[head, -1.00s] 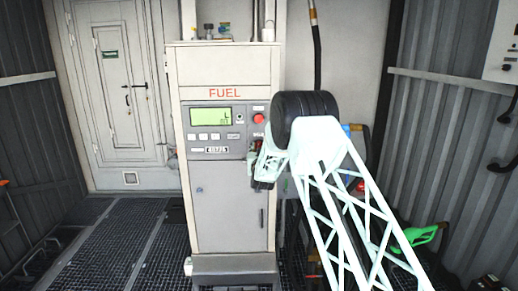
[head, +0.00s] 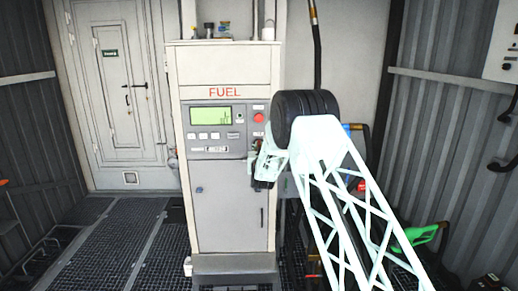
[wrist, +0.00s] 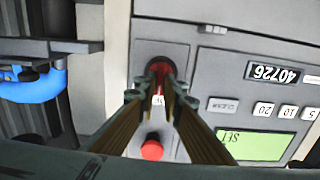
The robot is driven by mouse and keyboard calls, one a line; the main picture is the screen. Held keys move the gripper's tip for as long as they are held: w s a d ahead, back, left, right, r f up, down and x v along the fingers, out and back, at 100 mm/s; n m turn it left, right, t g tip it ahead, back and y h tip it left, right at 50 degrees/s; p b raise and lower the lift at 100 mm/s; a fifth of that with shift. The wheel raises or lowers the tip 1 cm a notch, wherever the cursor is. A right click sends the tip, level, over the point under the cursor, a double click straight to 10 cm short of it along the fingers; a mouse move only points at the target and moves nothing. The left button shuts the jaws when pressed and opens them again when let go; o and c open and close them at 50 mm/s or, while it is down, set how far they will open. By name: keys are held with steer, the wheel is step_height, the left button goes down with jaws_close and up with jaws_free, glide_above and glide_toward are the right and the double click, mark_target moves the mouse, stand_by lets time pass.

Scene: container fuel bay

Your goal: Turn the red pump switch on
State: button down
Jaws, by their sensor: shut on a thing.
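The red pump switch (wrist: 160,67) shows in the wrist view on the grey control panel, in a dark round mount. My gripper (wrist: 158,88) is shut on it, with one fingertip on each side. Its tips cover part of the switch, and I cannot read its setting. In the head view my gripper (head: 257,172) is at the right edge of the fuel pump (head: 228,215), where my wrist and fingers hide the switch.
A round red button (wrist: 152,150) sits near the switch, also visible in the head view (head: 258,118). The lit green display (head: 210,115) is to its left. A blue handle (wrist: 30,88) shows beside the pump. A black hose (head: 316,50) hangs behind.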

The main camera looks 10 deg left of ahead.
steer(key=shift+f+m+b, duration=0.1)
steer(key=shift+m+b, duration=0.6)
steer(key=shift+b, duration=0.35)
steer(key=shift+w+d+f+m+b, duration=0.1)
steer(key=shift+d+m+b, duration=0.05)
steer(key=shift+m+b, duration=2.2)
steer(key=shift+s+d+f+m+b, duration=0.1)
steer(key=shift+m+b, duration=1.4)
steer(key=shift+m, duration=1.6)
steer(key=shift+w+d+f+m+b, duration=0.1)
steer(key=shift+d+m+b, duration=0.05)
steer(key=shift+m+b, duration=2.2)
steer(key=shift+m+p, duration=0.45)
steer(key=shift+m, duration=0.05)
steer(key=c, duration=2.7)
jaws_free()
steer(key=shift+c, duration=0.2)
steer(key=shift+s, duration=0.2)
